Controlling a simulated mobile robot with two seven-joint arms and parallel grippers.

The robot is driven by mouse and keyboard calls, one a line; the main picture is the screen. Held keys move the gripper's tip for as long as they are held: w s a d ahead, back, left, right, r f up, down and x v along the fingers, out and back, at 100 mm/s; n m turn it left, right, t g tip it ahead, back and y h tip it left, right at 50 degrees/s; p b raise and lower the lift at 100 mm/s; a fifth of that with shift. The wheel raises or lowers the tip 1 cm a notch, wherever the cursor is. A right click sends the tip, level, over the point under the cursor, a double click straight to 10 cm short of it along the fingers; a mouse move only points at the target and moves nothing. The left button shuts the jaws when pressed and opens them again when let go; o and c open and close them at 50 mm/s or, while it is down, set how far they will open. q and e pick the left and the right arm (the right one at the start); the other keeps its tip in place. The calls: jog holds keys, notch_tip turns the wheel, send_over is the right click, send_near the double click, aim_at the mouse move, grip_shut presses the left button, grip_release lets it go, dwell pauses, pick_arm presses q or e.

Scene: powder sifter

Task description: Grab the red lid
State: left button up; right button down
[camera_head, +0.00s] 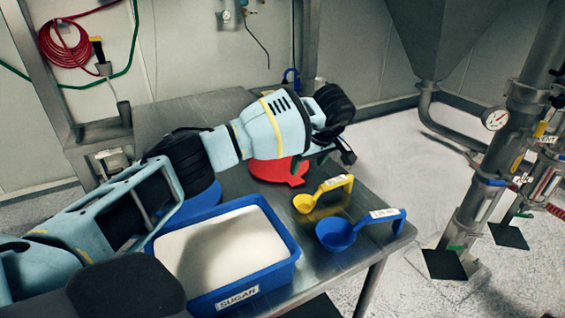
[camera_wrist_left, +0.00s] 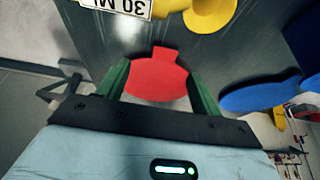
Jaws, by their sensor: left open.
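The red lid (camera_head: 268,170) lies on the metal table, partly hidden under my left arm in the head view. In the left wrist view the red lid (camera_wrist_left: 156,75) appears between the two green fingers of my left gripper (camera_wrist_left: 157,80). The fingers are spread apart, one at each side of the lid's near part. In the head view my left gripper (camera_head: 323,162) is just right of the lid and above it. I cannot tell whether the fingers touch the lid. My right gripper is not in view.
A yellow scoop (camera_head: 305,203) and a blue scoop (camera_head: 337,234) lie right of the lid. A blue bin (camera_head: 285,277) of white powder labelled SUGAR stands at the front. The table's edge (camera_head: 398,246) is close to the blue scoop. Pipes (camera_head: 480,200) stand right of the table.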

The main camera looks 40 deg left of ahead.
aim_at(297, 182)
pick_arm(q)
jog(key=shift+x, duration=1.15)
jog(key=shift+s+a+x, duration=0.15)
jog(key=shift+x, duration=1.15)
jog(key=shift+s+a+x, duration=0.15)
jog(key=shift+s+x, duration=0.05)
jog(key=shift+x, duration=1.05)
jog(key=shift+c, duration=0.3)
jog(key=shift+r, duration=0.1)
jog(key=c, duration=1)
jog(key=shift+r, duration=0.1)
